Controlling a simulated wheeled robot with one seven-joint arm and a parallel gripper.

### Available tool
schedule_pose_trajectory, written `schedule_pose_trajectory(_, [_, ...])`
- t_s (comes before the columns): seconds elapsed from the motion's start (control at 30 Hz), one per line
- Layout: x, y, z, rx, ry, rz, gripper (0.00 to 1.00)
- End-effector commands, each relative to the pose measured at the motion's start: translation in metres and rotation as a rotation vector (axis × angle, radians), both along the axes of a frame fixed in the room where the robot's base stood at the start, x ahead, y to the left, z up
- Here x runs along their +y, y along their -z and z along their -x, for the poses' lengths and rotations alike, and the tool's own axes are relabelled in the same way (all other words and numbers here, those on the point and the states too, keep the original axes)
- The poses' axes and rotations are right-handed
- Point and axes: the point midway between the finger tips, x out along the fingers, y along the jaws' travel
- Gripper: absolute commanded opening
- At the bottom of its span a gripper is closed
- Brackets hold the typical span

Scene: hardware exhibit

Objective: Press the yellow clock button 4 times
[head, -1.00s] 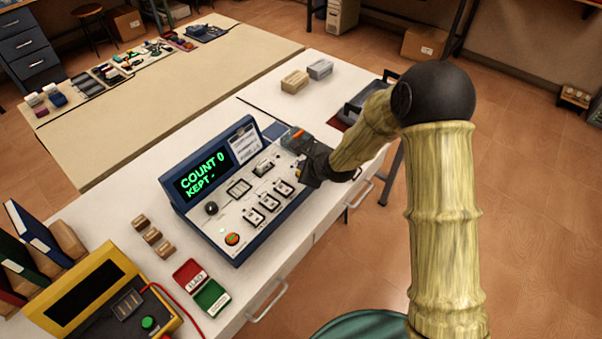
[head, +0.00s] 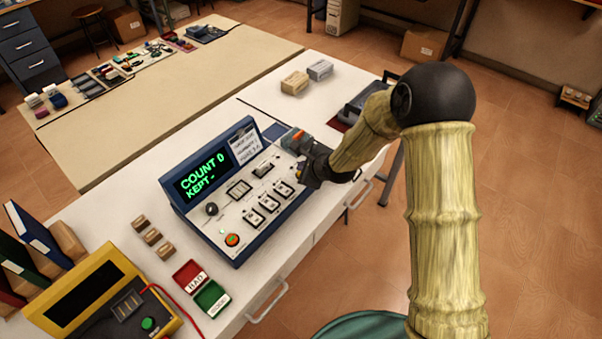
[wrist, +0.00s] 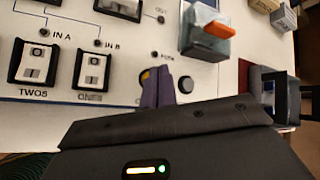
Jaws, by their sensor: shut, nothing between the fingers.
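The blue-framed control panel (head: 222,222) sits on the white bench in the head view, and its green display (head: 201,175) reads COUNT 0, KEPT -. My gripper (wrist: 158,86) is shut and empty, pointing at the panel's right end. In the wrist view a small yellow round part (wrist: 146,75), likely the yellow clock button, shows just at the left edge of the purple fingers, which hide most of it. I cannot tell whether the fingertips touch it. In the head view my gripper hides this spot.
A grey block with an orange lever (wrist: 214,33) stands close right of my fingers. Switches labelled IN A (wrist: 33,63) and IN B (wrist: 92,70) lie to the left. A red-orange button (head: 232,240) is at the panel's near left. A dark tray (head: 352,112) stands behind my arm.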

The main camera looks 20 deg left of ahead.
Motion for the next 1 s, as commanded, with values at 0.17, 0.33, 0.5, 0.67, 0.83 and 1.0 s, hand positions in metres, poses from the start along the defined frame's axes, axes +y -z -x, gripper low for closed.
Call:
schedule_pose_trajectory(0.17, [0.0, 0.0, 0.0, 0.0, 0.0, 0.0, 0.0])
schedule_pose_trajectory(0.33, [0.0, 0.0001, 0.0001, 0.0, 0.0, 0.0, 0.0])
schedule_pose_trajectory(0.5, [0.0, 0.0001, 0.0001, 0.0, 0.0, 0.0, 0.0])
schedule_pose_trajectory(0.67, [0.0, 0.0006, 0.0, 0.0, 0.0, 0.0, 0.0])
schedule_pose_trajectory(0.83, [-0.0006, 0.0062, -0.0002, 0.001, 0.001, -0.001, 0.0])
schedule_pose_trajectory(1.0, [-0.0002, 0.0082, -0.0002, 0.0, 0.001, -0.001, 0.0])
